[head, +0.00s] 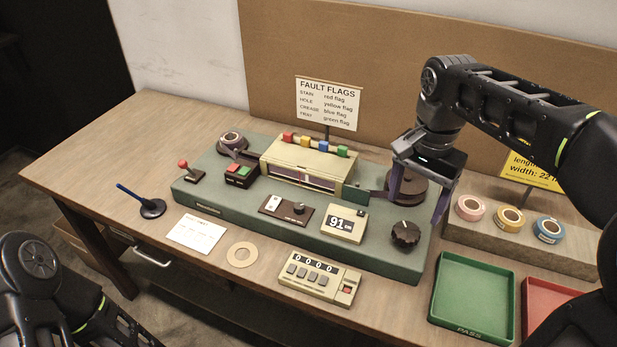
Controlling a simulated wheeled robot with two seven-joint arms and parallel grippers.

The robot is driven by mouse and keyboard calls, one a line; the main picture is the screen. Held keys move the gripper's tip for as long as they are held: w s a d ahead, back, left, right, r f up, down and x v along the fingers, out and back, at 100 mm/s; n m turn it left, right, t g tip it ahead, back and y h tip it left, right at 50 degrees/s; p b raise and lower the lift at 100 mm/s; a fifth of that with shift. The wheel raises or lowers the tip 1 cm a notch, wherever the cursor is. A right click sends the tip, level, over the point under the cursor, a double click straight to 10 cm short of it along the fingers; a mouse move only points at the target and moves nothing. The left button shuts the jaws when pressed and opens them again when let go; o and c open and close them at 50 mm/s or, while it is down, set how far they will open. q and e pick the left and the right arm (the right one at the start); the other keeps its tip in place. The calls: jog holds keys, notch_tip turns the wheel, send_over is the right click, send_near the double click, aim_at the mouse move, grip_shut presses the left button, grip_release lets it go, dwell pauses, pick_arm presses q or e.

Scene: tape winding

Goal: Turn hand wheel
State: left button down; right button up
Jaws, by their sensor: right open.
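A green winding machine (390,262) stands on the wooden table. At its right end is a dark brown round wheel or reel (408,187), partly hidden by my right gripper. A black fluted knob (405,234) sits in front of it; I cannot tell for certain which of the two is the hand wheel. My right gripper (418,203) is open and points down over the brown wheel, one finger at its left side and one at its right. Contact cannot be made out. My left arm shows at the lower left, its gripper out of view.
A counter (318,279), a card ring (242,254) and a white card (196,233) lie in front of the machine. Tape rolls (509,218) stand on a block at right. A green tray (473,300) and a red tray (548,300) are at front right.

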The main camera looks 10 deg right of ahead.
aim_at(407, 230)
dwell(0.3)
jog(key=shift+d+f, duration=0.1)
jog(key=shift+d, duration=0.15)
jog(key=shift+s+d+m, duration=0.1)
jog(key=shift+d+m, duration=0.1)
jog(key=shift+m, duration=0.3)
jog(key=m, duration=0.5)
jog(key=shift+a, duration=0.4)
jog(key=shift+m, duration=1)
notch_tip(407, 230, down, 8)
jog(key=shift+r, duration=0.25)
